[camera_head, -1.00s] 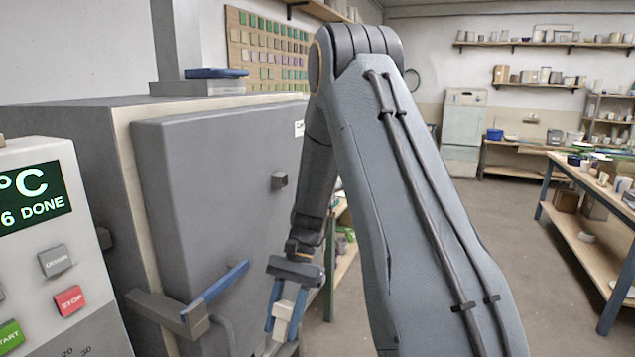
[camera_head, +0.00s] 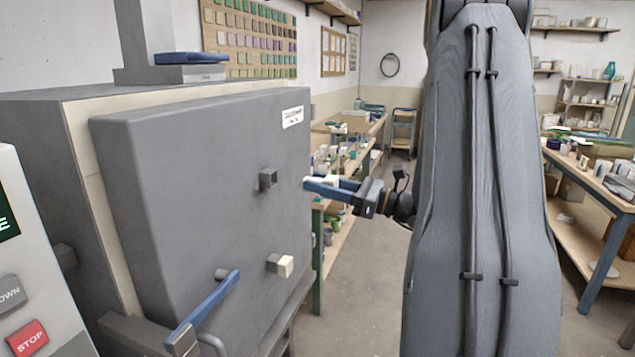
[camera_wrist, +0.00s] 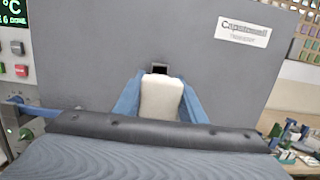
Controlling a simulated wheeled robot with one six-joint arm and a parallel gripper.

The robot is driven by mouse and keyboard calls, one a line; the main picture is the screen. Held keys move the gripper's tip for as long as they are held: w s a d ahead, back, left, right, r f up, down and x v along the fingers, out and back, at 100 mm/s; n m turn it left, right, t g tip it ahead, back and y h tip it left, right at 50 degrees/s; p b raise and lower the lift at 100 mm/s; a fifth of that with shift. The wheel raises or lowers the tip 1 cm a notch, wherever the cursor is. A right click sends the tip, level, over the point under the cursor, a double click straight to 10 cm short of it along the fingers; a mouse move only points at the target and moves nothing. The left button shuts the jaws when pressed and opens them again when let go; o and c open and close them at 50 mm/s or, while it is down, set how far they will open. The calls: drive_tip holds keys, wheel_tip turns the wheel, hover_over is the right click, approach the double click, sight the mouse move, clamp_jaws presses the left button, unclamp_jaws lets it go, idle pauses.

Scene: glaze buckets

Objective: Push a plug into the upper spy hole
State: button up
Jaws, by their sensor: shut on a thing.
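The grey kiln door (camera_head: 195,190) has an upper spy hole (camera_head: 268,180), a square grey collar with a dark opening. In the wrist view the dark upper spy hole (camera_wrist: 160,68) shows just beyond the plug. My gripper (camera_head: 312,184) has blue fingers and is shut on a cream plug (camera_wrist: 161,97). It holds the plug level, right of the upper spy hole and apart from it in the head view. The wrist view has the plug between both fingers (camera_wrist: 158,88), pointing at the hole. A second cream plug (camera_head: 286,266) sits in the lower spy hole's collar (camera_head: 272,262).
A blue-handled latch (camera_head: 210,305) juts from the door's lower part. A control panel (camera_head: 20,285) stands at the left. Shelves with pots (camera_head: 345,150) lie behind my gripper, and a work table (camera_head: 590,185) stands at the right. The floor between is clear.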

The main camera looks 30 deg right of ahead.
drive_tip(key=f+b+x, duration=0.1)
drive_tip(key=x, duration=0.5)
drive_tip(key=shift+w+r+b, duration=0.15)
drive_tip(key=shift+w+b, duration=0.1)
drive_tip(key=shift+b, duration=0.05)
drive_tip(key=shift+w+a, duration=0.45)
idle(0.8)
drive_tip(key=shift+w+a, duration=0.45)
drive_tip(key=shift+w, duration=0.1)
drive_tip(key=shift+w+a, duration=0.1)
drive_tip(key=shift+w, duration=0.05)
idle(0.3)
drive_tip(key=shift+x, duration=0.75)
drive_tip(key=shift+w+a, duration=0.25)
drive_tip(key=shift+w, duration=0.05)
drive_tip(key=shift+w+a, duration=0.2)
drive_tip(key=shift+w, duration=0.1)
idle(0.5)
